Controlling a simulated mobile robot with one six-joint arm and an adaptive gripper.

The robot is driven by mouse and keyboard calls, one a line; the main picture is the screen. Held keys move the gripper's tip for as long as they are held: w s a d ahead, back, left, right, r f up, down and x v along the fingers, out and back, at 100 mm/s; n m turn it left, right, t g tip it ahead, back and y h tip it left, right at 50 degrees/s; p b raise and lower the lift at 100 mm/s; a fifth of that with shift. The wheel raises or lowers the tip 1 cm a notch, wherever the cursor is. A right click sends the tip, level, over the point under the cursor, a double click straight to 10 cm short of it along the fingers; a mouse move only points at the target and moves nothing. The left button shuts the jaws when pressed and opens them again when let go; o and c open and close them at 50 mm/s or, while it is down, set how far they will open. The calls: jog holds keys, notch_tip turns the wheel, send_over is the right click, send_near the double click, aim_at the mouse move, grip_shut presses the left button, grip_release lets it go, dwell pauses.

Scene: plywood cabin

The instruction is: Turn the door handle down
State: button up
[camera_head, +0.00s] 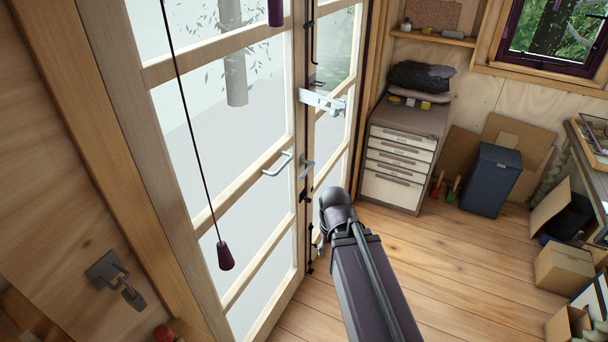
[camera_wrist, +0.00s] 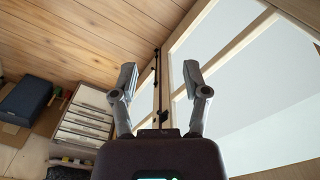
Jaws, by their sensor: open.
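The door handle (camera_head: 306,169) is a small grey lever on the stile where the two glazed door leaves meet. It looks roughly level in the head view. A pale U-shaped pull (camera_head: 278,164) sits just left of it on the left leaf. My gripper (camera_wrist: 160,70) is open and empty, its two fingers spread apart with the door's meeting edge visible between and beyond them. In the head view my arm ends low and right of the handle, apart from it in the picture; the fingers are mostly hidden there. I cannot make out the handle in the wrist view.
A white latch bar (camera_head: 322,101) crosses the doors above the handle. A drawer unit (camera_head: 399,158) stands right of the doors, with a blue bin (camera_head: 491,180) beyond. A cord with a dark pull (camera_head: 226,256) hangs at left. The plank floor (camera_head: 430,250) between is clear.

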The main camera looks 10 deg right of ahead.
jog(key=w+d+f+n+t+h+b, duration=0.1)
jog(key=w+d+f+t+b, duration=0.15)
jog(key=w+b, duration=0.2)
jog(key=w+d+f+t+h+b, duration=0.2)
jog(key=w+f+b, duration=0.2)
jog(key=w, duration=0.2)
jog(key=n+t+y+b, duration=0.5)
jog(key=n+t+b, duration=1.1)
jog(key=b, duration=0.7)
send_near(305, 172)
jog(key=s+d+g, duration=0.1)
jog(key=s, duration=0.3)
jog(key=shift+w+f+n+y, duration=0.15)
jog(key=shift+f+n+y, duration=0.15)
jog(key=shift+n+y, duration=0.15)
jog(key=shift+w, duration=0.1)
jog(key=p+x, duration=0.2)
jog(key=x, duration=1.1)
jog(key=shift+w, duration=0.35)
